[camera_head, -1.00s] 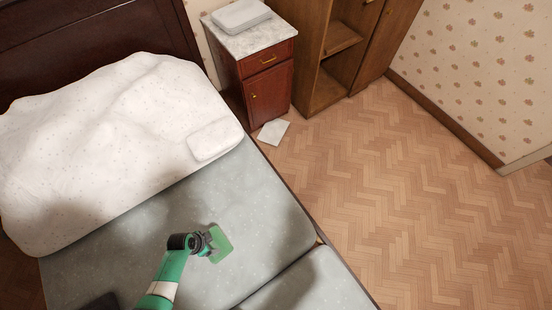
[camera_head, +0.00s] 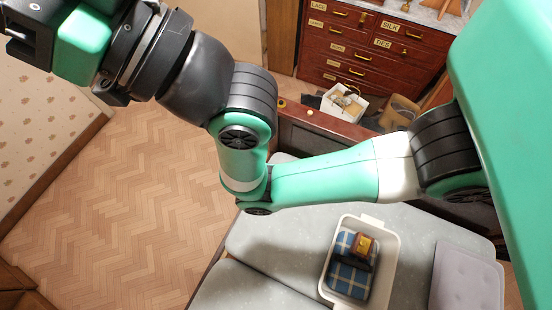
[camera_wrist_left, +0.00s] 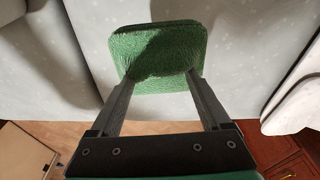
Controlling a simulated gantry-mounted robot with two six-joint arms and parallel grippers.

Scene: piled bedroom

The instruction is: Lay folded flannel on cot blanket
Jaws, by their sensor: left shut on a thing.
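In the left wrist view my left gripper (camera_wrist_left: 158,90) is shut on a folded green flannel (camera_wrist_left: 160,50), with a finger at each side of its near part. The flannel is held over the grey speckled mattress (camera_wrist_left: 45,60); I cannot tell the height. In the head view the flannel and left gripper are not seen. My right arm crosses the head view, and its gripper (camera_head: 28,32) is cut off at the top left, with its fingertips hidden.
A white tray (camera_head: 325,288) on the mattress (camera_head: 250,240) holds a blue plaid cloth (camera_head: 345,284) and a brown item (camera_head: 363,243). Labelled drawers (camera_head: 350,50) stand behind. The parquet floor (camera_head: 140,210) is clear.

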